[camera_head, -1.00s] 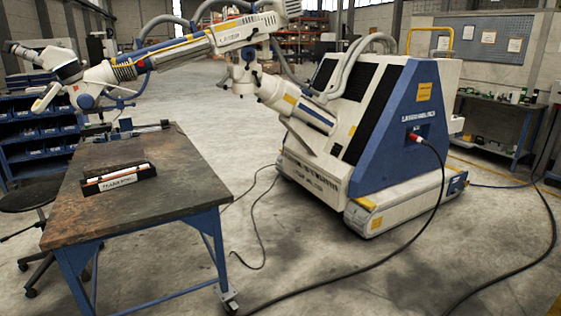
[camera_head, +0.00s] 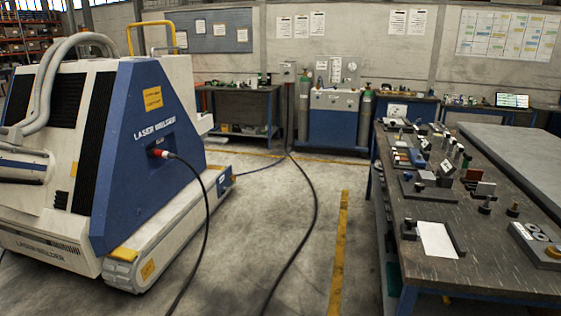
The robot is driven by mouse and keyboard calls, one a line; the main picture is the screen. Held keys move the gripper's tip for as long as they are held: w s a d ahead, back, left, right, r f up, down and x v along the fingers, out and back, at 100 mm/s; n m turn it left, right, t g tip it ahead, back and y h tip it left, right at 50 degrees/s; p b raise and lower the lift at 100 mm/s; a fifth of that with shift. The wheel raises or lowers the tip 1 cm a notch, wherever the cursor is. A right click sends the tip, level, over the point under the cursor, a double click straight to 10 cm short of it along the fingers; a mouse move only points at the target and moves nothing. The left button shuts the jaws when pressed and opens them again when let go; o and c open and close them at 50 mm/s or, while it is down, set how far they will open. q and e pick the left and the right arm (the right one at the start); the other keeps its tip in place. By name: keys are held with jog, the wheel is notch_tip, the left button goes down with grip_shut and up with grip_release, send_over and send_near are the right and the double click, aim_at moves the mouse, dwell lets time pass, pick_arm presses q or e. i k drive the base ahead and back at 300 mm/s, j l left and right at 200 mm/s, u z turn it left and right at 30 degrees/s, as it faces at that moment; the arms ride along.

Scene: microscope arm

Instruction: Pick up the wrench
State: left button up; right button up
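I cannot make out a wrench in this view. A dark workbench (camera_head: 430,272) on the right carries several small fixtures, blocks and tools, too small to tell apart at this distance. A white sheet or plate (camera_head: 437,240) lies near the bench's front left corner, between dark holders. Neither of my grippers shows in the view.
A blue and white laser welder (camera_head: 150,140) stands at the left, with a black cable (camera_head: 206,225) running from it over the floor. Open concrete floor (camera_head: 270,240) lies between welder and bench. A blue cabinet (camera_head: 334,126) with gas cylinders and a back bench (camera_head: 240,100) line the wall.

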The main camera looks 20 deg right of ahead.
aim_at(452, 140)
jog(key=i+l+z, duration=0.1)
jog(key=i+z, duration=0.3)
jog(key=i, duration=0.4)
jog(key=i+j+z, duration=0.2)
jog(key=i+z, duration=0.2)
jog(key=i, duration=0.35)
jog(key=i+j+z, duration=0.2)
jog(key=i+z, duration=0.2)
jog(key=i+j+z, duration=1.1)
jog(key=j+z, duration=0.2)
jog(key=j, duration=0.2)
